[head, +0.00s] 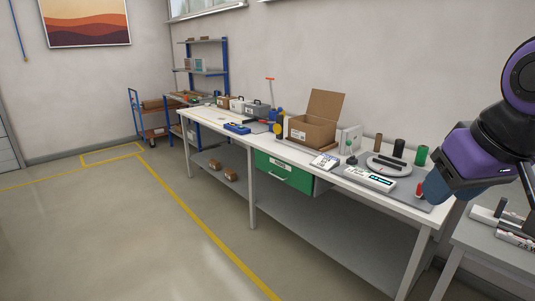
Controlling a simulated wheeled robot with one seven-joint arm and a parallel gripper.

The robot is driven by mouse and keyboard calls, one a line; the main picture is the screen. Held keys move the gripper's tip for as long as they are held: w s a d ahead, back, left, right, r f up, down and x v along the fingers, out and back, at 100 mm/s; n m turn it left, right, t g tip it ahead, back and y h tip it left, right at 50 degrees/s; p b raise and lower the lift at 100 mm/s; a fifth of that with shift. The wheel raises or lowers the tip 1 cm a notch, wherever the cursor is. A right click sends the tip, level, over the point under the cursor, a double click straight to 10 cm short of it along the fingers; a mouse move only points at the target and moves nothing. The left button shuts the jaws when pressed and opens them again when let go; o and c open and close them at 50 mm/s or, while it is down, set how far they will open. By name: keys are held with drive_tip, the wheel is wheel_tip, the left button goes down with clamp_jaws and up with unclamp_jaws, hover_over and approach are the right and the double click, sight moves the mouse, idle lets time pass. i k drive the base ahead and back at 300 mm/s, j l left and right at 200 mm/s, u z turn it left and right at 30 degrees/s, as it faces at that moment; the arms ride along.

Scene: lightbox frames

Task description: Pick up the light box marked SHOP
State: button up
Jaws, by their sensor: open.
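No lettering reading SHOP can be made out from here. A small white panel with dark marks (325,161) lies on the long workbench (215,116). To its right is a long white box with a dark and teal strip on its face (370,178), near the bench's front edge. The marks on both are too small to read. My purple arm comes in from the right, over the right end of the bench. Its blue lower part ends beside the grey mat. The fingers of my gripper do not show.
An open cardboard box (311,130) stands mid-bench, above a green drawer (284,170). A second table (485,243) holds white lettered pieces at lower right. The floor at left is clear.

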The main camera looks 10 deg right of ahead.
sight(354, 133)
drive_tip(key=i+u, duration=0.15)
drive_tip(key=i, duration=0.5)
drive_tip(key=i+l+u, duration=0.15)
drive_tip(key=i, duration=0.5)
drive_tip(key=i+l+u, duration=0.15)
drive_tip(key=i, duration=0.5)
drive_tip(key=i+j+z, duration=0.15)
drive_tip(key=i, duration=0.3)
drive_tip(key=i+j+z, duration=0.15)
drive_tip(key=i, duration=0.25)
drive_tip(key=i+z, duration=0.2)
drive_tip(key=z, duration=0.2)
drive_tip(key=i+z, duration=0.2)
drive_tip(key=z, duration=0.2)
drive_tip(key=i+j+z, duration=0.2)
drive_tip(key=z, duration=0.2)
drive_tip(key=i+j+z, duration=0.2)
drive_tip(key=z, duration=0.2)
drive_tip(key=i+j+z, duration=0.25)
drive_tip(key=z, duration=0.15)
